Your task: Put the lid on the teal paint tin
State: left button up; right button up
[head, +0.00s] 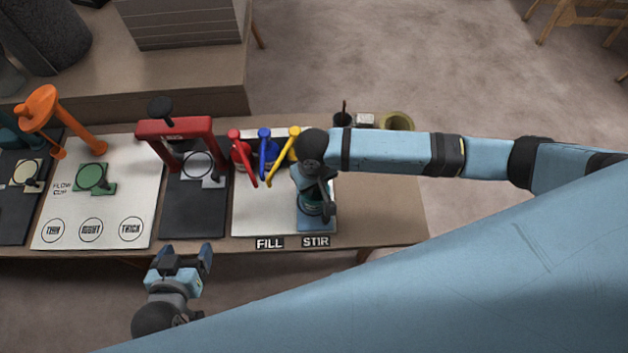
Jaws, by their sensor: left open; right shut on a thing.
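The teal paint tin (313,209) stands on the blue pad at the STIR label, largely covered by my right gripper. My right gripper (316,194) points down right at the tin. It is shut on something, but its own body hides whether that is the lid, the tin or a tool. I cannot make out the lid for certain. My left gripper (182,257) is open and empty, in front of the table's near edge and well left of the tin.
Red, blue and yellow levers (265,150) stand just left of the tin. A red press frame (175,128) stands farther left, then a green disc (92,177) and an orange stand (70,118). A dark cup (343,120) and an olive bowl (397,121) sit behind my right arm.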

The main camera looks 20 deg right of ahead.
jog(key=o, duration=1.4)
pick_arm(q)
jog(key=shift+f, duration=0.15)
pick_arm(e)
jog(key=shift+o, duration=0.2)
notch_tip(320, 180, up, 5)
jog(key=p, duration=0.6)
pick_arm(q)
jog(key=shift+s+a+r+p, duration=0.2)
jog(key=shift+r+p, duration=0.35)
jog(key=shift+r, duration=0.1)
jog(key=shift+s+a+r+p, duration=0.15)
jog(key=shift+r+p, duration=0.35)
jog(key=shift+r, duration=0.2)
jog(key=shift+s+a+r+p, duration=0.2)
jog(key=shift+r+p, duration=0.35)
jog(key=shift+r, duration=0.1)
pick_arm(e)
jog(key=shift+r, duration=1)
grip_shut()
